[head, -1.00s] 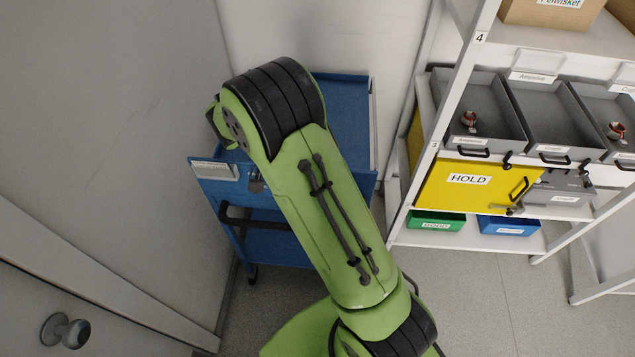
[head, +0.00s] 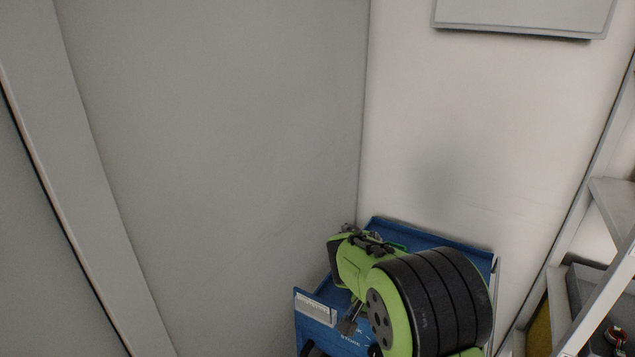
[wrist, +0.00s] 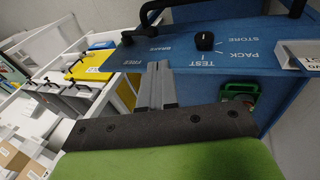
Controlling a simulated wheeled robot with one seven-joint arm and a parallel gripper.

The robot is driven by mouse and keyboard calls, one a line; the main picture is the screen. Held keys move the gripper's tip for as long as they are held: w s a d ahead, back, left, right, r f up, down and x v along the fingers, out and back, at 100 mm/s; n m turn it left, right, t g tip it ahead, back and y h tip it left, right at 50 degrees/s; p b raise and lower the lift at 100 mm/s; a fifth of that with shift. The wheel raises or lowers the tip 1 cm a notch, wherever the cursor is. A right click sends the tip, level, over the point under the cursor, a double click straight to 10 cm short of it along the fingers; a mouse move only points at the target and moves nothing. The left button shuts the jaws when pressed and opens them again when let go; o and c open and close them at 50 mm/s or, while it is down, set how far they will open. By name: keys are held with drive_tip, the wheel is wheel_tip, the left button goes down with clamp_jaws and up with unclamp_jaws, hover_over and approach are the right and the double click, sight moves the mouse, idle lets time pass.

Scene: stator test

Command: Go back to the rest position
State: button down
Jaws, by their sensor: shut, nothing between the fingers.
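My gripper (wrist: 157,88) shows in the wrist view with its two grey fingers together and nothing between them. It is in front of a blue panel (wrist: 262,62) lettered FREE, BRAKE, TEST, STORE and PACK. A black knob (wrist: 205,41) sits on that panel, apart from the fingertips in the picture. In the head view my green arm reaches over the blue cart (head: 440,238) in the corner and hides much of it.
The cart stands close to the grey walls. A white shelf rack (head: 612,205) is at the right edge. The wrist view shows a yellow bin (wrist: 92,66), grey trays (wrist: 68,100) and a black handle (wrist: 160,12) on the cart. A green part (wrist: 238,98) lies below the panel.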

drive_tip(key=s+r+n+t+y, duration=0.2)
drive_tip(key=s+r+n+t, duration=0.1)
drive_tip(key=s+r, duration=0.7)
drive_tip(key=s+a+r+n+t+y, duration=0.1)
drive_tip(key=s+a+r+n+t, duration=0.1)
drive_tip(key=s, duration=0.9)
drive_tip(key=shift+s+n+t+y, duration=0.35)
drive_tip(key=shift+n+t, duration=0.55)
drive_tip(key=shift+n, duration=0.3)
drive_tip(key=shift+r, duration=0.1)
